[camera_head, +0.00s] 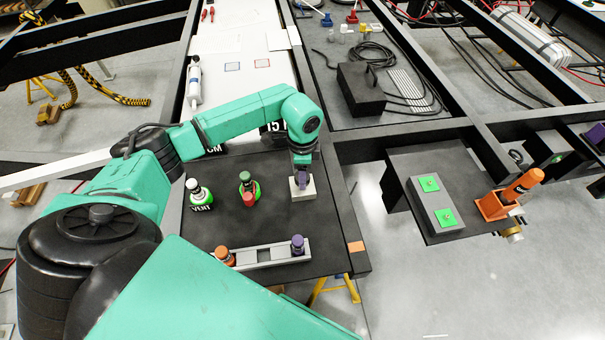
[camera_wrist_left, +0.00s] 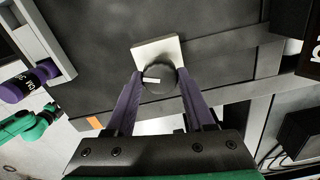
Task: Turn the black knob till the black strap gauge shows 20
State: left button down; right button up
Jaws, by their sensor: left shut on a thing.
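The black knob (camera_wrist_left: 158,76) sits on a pale square block (camera_wrist_left: 150,46), with a white pointer line on its face in the left wrist view. My left gripper (camera_wrist_left: 160,82) has its purple fingers on both sides of the knob and is shut on it. In the head view the left gripper (camera_head: 301,180) points down onto the pale block (camera_head: 302,192), and the knob is hidden. A black gauge (camera_head: 273,127) with white digits that look like 15 and another mark shows behind my arm, partly covered. My right gripper is not in view.
A side shelf (camera_head: 410,165) holds a grey box with green pads (camera_head: 437,206) and an orange device (camera_head: 515,190).

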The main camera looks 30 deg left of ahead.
pick_arm(q)
jog(key=m+b, duration=0.1)
jog(key=m, duration=0.2)
jog(key=shift+m, duration=0.4)
jog(key=shift+w+r+m+b, duration=0.1)
jog(key=shift+m+b, duration=0.4)
jog(key=shift+m, duration=0.3)
jog(key=shift+c, duration=1.8)
grip_release()
jog(key=shift+o, duration=0.5)
